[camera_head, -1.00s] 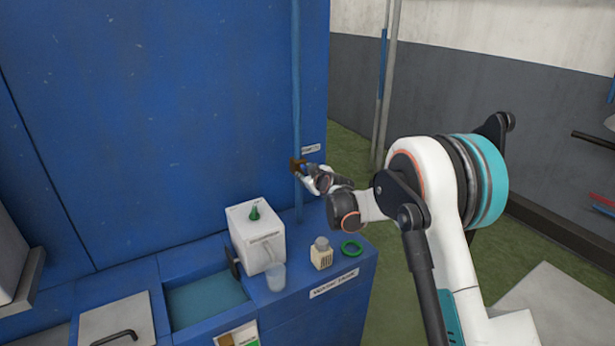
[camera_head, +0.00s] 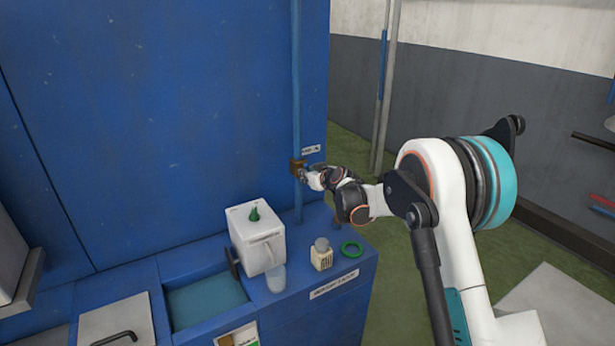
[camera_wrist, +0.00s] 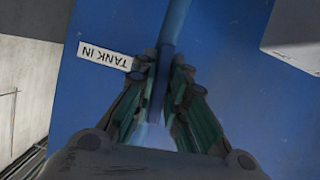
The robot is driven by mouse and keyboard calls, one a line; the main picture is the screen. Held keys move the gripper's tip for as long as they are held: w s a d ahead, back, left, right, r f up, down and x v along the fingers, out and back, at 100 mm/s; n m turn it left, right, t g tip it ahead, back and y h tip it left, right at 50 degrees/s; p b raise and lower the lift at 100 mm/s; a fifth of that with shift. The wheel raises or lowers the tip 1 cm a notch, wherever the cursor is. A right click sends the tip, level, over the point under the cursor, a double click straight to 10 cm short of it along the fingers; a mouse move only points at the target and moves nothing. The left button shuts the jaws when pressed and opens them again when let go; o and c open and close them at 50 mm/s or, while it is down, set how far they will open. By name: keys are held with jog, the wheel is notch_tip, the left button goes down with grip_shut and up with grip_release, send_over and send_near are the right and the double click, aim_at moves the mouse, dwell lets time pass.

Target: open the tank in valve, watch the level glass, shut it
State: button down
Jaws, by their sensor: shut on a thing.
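The tank in valve is a small brass-brown block (camera_head: 297,166) on a blue vertical pipe (camera_head: 296,90) at the right edge of the blue cabinet. A "TANK IN" label (camera_wrist: 105,56) is beside the pipe in the wrist view. My gripper (camera_head: 304,177) is at the valve, its fingers shut on the valve's handle, which they mostly hide. In the wrist view my gripper (camera_wrist: 163,70) has its fingers on both sides of the pipe's line. How far the valve is turned cannot be told. A thin upright tube with a blue stretch (camera_head: 382,65) stands behind; whether it is the level glass is unclear.
An open basin (camera_head: 205,300) is at left.

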jog(key=shift+m+y, duration=0.3)
jog(key=shift+m, duration=0.2)
jog(key=c, duration=1.7)
grip_release()
jog(key=shift+o, duration=0.2)
jog(key=v, duration=1.2)
jog(key=shift+r, duration=0.2)
jog(key=shift+w, duration=0.1)
